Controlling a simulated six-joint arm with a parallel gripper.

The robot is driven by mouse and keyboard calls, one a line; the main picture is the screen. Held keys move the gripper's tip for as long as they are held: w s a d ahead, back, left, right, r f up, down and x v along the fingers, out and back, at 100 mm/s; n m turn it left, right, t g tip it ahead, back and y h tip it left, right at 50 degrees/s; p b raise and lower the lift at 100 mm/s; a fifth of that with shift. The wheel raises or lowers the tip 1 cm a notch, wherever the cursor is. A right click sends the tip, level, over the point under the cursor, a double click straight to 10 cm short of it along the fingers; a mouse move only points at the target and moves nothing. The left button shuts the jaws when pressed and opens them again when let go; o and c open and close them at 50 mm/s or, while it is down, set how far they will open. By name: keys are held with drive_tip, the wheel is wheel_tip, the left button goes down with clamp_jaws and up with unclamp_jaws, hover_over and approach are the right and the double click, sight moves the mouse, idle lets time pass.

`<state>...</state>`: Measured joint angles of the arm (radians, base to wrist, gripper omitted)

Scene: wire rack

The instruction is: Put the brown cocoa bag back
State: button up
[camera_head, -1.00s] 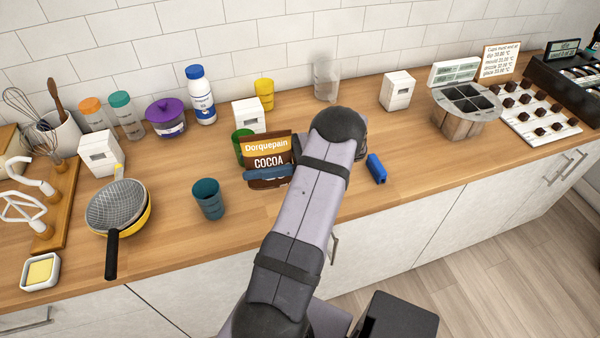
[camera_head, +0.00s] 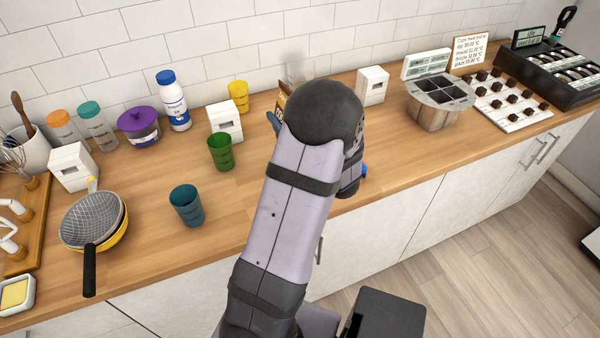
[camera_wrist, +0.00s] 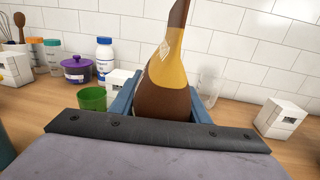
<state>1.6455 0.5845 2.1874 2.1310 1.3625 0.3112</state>
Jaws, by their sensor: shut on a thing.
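The brown cocoa bag (camera_wrist: 165,98) stands upright between the blue fingers of my gripper (camera_wrist: 165,88) in the wrist view, with its yellow band and narrow brown top in sight. My gripper is shut on it. In the head view my arm hides most of the bag; only a thin edge of it (camera_head: 283,97) shows left of my wrist, with part of a blue finger (camera_head: 273,121) beside it. The bag's base is hidden, so I cannot tell whether it touches the counter.
A green cup (camera_head: 220,152), a teal cup (camera_head: 186,206) and a white box (camera_head: 225,121) stand left of my arm. A clear glass (camera_wrist: 207,85) is behind the bag, with another white box (camera_head: 373,86) to the right. A blue object (camera_head: 363,170) is partly hidden by my arm.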

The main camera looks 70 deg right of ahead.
drive_tip(key=shift+s+d+f+m+g+h, duration=0.6)
drive_tip(key=shift+s+d+f+h, duration=0.1)
drive_tip(key=shift+s+d+h, duration=0.15)
wheel_tip(320, 180, down, 6)
drive_tip(key=p, duration=0.1)
drive_tip(key=shift+d+f, duration=0.2)
drive_tip(key=shift+f, duration=0.05)
drive_tip(key=shift+f+p, duration=0.7)
drive_tip(key=shift+f, duration=1.35)
drive_tip(key=shift+f, duration=0.2)
drive_tip(key=o, duration=1.2)
